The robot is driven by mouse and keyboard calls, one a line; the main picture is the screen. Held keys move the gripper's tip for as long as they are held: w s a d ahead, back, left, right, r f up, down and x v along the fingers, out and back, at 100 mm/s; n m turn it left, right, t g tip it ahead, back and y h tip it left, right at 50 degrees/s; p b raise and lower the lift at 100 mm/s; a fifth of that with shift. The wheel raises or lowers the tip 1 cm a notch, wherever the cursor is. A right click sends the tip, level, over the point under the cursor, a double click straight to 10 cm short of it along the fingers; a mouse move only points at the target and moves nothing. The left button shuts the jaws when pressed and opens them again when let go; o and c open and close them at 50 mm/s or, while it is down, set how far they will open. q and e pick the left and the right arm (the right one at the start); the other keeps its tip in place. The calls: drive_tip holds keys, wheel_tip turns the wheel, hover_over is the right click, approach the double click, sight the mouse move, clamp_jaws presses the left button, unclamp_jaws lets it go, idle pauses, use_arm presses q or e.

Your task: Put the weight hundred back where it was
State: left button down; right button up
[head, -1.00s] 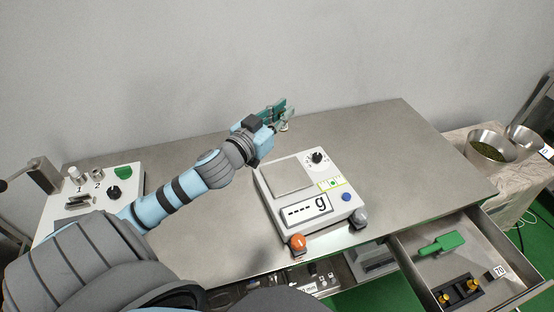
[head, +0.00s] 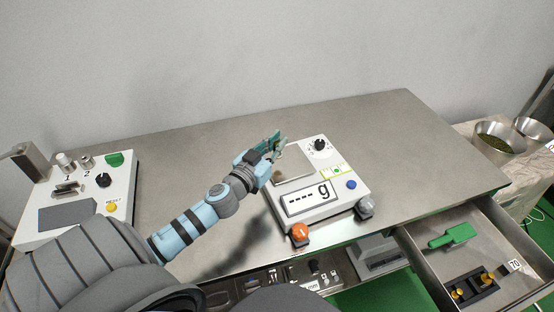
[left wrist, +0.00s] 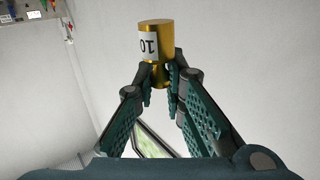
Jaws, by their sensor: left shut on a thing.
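A brass weight (left wrist: 155,40) with a white label shows in the left wrist view. The label is upside down and only part of its digits, like "10", can be read. My left gripper (left wrist: 162,85) is shut on the weight's narrow neck. In the head view the left gripper (head: 275,148) is over the left edge of the scale (head: 325,202), near its pan (head: 295,168). The open drawer (head: 424,258) at the right holds a black weight block (head: 482,287) with brass weights in it. My right gripper is not in view.
A green-handled thing (head: 453,236) lies in the drawer. A white machine (head: 85,190) is at the left. Bowls (head: 495,140) stand on a side table. The table's back right (head: 400,130) is clear.

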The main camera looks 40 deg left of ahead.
use_arm(q)
wheel_tip(320, 180, down, 4)
drive_tip(key=shift+r+b, duration=0.15)
drive_tip(key=shift+b, duration=1)
drive_tip(key=shift+r, duration=0.15)
drive_tip(key=c, duration=1.6)
unclamp_jaws()
drive_tip(key=shift+c, duration=0.2)
